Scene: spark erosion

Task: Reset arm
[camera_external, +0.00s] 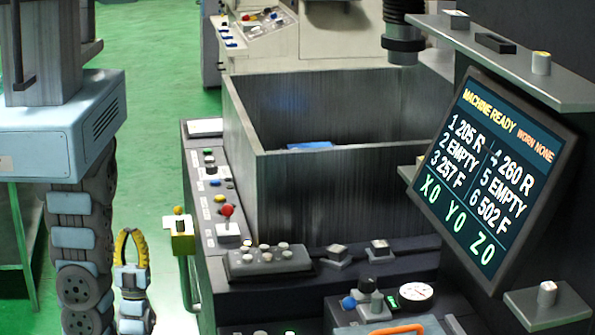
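My gripper (129,236) is at the lower left, at the end of my folded arm, with its yellow fingers pointing up. The fingers curve towards each other at the top. At this size I cannot tell whether they touch. No object shows between them. The gripper is left of the machine, apart from its control panel and from the yellow box (182,241) on a green post. My arm hangs from my light blue carriage at the left.
The machine has a dark open tank (345,190) with something blue inside. Its side panel (205,210) carries buttons and a red knob (227,210). A tilted screen (490,175) reads "MACHINE READY", "WORN NONE", "X0 Y0 Z0". Green floor (150,80) is clear behind my arm.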

